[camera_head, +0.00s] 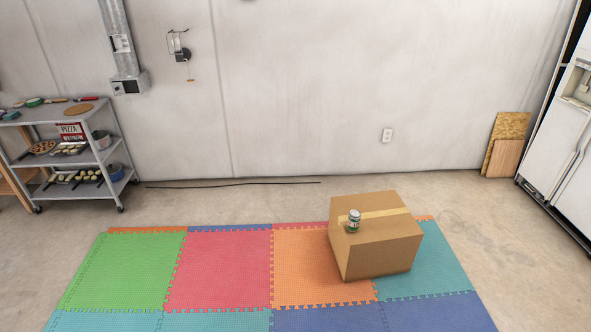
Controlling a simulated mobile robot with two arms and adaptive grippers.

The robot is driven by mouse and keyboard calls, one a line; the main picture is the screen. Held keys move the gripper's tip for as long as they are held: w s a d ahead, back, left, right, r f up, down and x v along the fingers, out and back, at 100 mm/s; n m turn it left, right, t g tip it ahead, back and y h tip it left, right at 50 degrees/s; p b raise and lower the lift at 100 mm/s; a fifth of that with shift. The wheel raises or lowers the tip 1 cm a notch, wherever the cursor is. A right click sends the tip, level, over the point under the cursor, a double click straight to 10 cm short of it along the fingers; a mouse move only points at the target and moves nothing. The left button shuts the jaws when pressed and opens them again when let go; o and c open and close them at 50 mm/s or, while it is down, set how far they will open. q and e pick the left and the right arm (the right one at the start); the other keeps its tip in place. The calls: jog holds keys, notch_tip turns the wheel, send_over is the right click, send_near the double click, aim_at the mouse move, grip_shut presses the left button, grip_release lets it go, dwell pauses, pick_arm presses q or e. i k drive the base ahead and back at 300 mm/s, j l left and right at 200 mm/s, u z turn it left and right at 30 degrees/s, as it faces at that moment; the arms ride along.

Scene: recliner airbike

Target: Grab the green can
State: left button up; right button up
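A small can (353,221) with a pale top and a dark green band stands upright on top of a cardboard box (375,255), near the left side of its upper face. The can is small in the view, so its label cannot be read. Neither my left gripper nor my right gripper shows in the head view.
The box stands on a colourful foam mat (218,270) in front of a bare wall. A grey shelf cart (112,155) with food and pots stands at the left. A white fridge (565,140) and wooden boards (506,158) are at the right.

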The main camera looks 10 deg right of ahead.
aim_at(355, 216)
jog(key=i+j, duration=0.15)
jog(key=i, duration=0.8)
jog(key=i+j, duration=0.15)
jog(key=i, duration=0.8)
jog(key=i+j+z, duration=0.1)
jog(key=i+z, duration=0.35)
jog(key=i+j+z, duration=0.15)
jog(key=z, duration=0.35)
jog(key=i+j+z, duration=0.6)
jog(key=j+z, duration=0.2)
jog(key=z, duration=0.15)
jog(key=i+j+z, duration=0.15)
jog(key=j+z, duration=0.25)
jog(key=j, duration=0.15)
jog(key=j+z, duration=0.35)
jog(key=j, duration=0.2)
